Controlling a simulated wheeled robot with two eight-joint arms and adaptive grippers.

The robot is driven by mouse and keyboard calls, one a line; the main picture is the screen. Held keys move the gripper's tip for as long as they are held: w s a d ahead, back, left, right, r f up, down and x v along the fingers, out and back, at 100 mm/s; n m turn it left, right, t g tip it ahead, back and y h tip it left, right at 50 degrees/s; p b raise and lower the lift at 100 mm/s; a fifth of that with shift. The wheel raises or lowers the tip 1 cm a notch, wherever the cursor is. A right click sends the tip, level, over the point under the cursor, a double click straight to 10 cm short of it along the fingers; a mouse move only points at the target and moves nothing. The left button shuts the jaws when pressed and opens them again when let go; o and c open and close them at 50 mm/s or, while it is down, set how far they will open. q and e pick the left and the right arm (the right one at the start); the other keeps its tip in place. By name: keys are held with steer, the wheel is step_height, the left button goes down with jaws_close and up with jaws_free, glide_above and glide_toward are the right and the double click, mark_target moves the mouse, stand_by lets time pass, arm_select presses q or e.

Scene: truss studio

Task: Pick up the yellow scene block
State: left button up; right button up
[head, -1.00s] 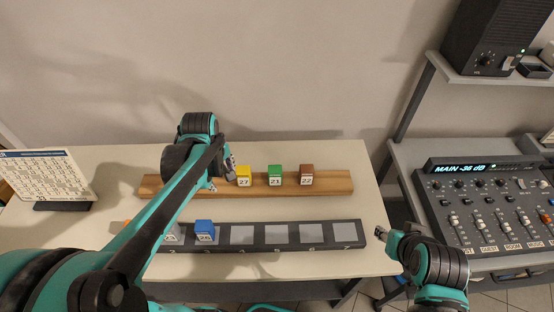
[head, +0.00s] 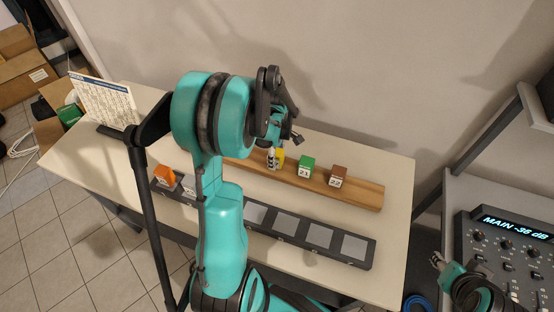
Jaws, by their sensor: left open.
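The yellow scene block (head: 280,154) stands on the wooden rail at the back of the table, left of the green block. It is partly hidden by my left gripper (head: 284,142), whose fingers are over and in front of it. The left gripper is open; I cannot tell whether the fingers touch the block. My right gripper (head: 437,262) is at the lower right, beyond the table's right edge and near the mixer; its jaws are too small to read.
The green block (head: 305,168) and brown block (head: 337,176) stand right of the yellow one on the wooden rail (head: 362,194). A calendar board (head: 105,101) stands at the left. A mixer (head: 505,245) is at right.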

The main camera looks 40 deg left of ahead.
arm_select(q)
steer(key=shift+a+f, duration=0.1)
steer(key=shift+f, duration=0.4)
steer(key=shift+r, duration=0.1)
steer(key=c, duration=1.3)
